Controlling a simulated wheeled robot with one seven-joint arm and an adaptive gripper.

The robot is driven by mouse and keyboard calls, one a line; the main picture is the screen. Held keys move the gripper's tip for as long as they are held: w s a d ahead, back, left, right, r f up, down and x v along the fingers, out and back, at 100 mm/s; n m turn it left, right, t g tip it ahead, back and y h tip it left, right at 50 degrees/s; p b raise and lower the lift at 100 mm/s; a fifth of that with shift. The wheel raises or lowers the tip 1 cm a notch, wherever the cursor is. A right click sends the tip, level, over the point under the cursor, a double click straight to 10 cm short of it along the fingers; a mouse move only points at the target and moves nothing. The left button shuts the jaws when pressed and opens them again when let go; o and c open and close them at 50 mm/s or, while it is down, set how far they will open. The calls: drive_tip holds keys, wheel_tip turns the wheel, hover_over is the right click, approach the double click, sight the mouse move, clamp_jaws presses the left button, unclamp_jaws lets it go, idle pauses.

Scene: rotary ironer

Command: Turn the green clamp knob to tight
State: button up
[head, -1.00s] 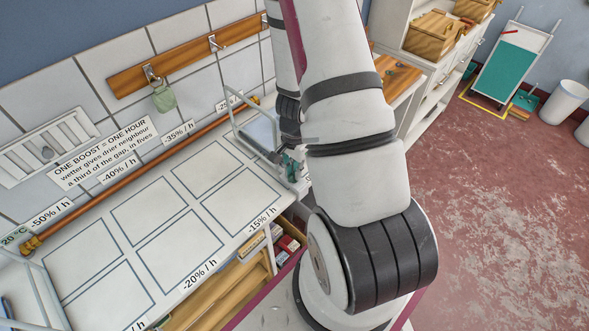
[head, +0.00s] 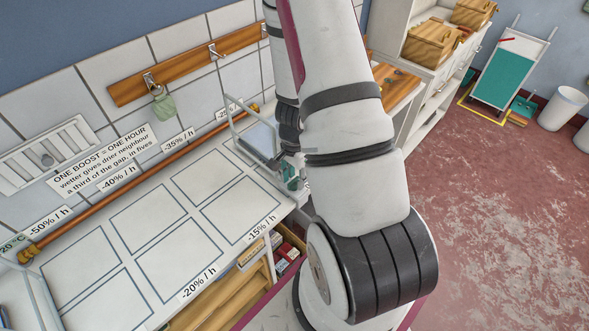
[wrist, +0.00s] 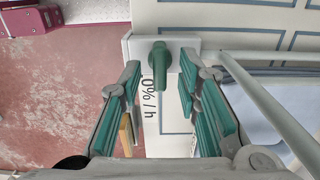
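The green clamp knob (wrist: 160,66) shows in the wrist view as an elongated handle on a pale block (wrist: 190,42) at the table's edge. My gripper (wrist: 160,67) is open, with one green-padded finger on each side of the knob. Gaps show between the pads and the knob, so the fingers are apart from it in this view. In the head view my arm hides most of this spot. A small green part (head: 291,174) shows beside my arm at the table's end; I cannot tell whether it is knob or finger.
The white table (head: 150,263) with outlined rectangles lies left of my arm. A pale metal frame (wrist: 268,100) stands close right of my gripper in the wrist view. A copper pipe (head: 120,186) runs along the wall. Open red floor (head: 500,230) lies to the right.

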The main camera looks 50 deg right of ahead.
sight(294, 180)
wheel_tip(294, 180, up, 12)
idle(0.5)
drive_tip(key=shift+w, duration=0.1)
idle(0.4)
drive_tip(key=w+a+r+n+t+y+b, duration=0.1)
drive_tip(key=w+a+r+n+t+b, duration=0.3)
drive_tip(key=a+r+n, duration=0.65)
drive_tip(key=s+a+r+n, duration=0.2)
drive_tip(key=a+r+n, duration=0.2)
drive_tip(key=r, duration=0.2)
drive_tip(key=s+a+r+n+t+h+b, duration=0.1)
drive_tip(key=s+a+r+n, duration=0.2)
drive_tip(key=a+r, duration=0.2)
drive_tip(key=shift+s+a+r+n+t, duration=0.2)
drive_tip(key=shift+s+r+n+t, duration=0.15)
drive_tip(key=shift+r, duration=0.25)
